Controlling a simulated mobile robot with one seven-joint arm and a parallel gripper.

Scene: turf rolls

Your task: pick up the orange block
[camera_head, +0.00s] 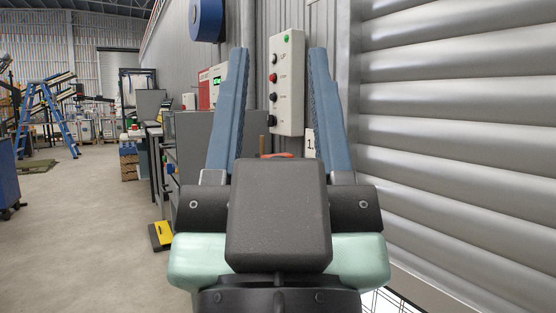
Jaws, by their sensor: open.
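My gripper (279,56) fills the middle of the head view, with its two blue fingers pointing up and spread wide apart. It is open, and nothing is held between the fingers. I cannot clearly make out an orange block. A small orange-red edge (278,155) shows just above the dark gripper body, between the finger bases. Most of it is hidden behind the gripper, so I cannot tell what it is.
A grey control box (289,110) with several buttons hangs on the wall beyond the fingers. A ribbed metal shutter (460,130) stands close on the right. A blue stepladder (48,120) stands far left. The concrete floor (90,240) at left is largely clear.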

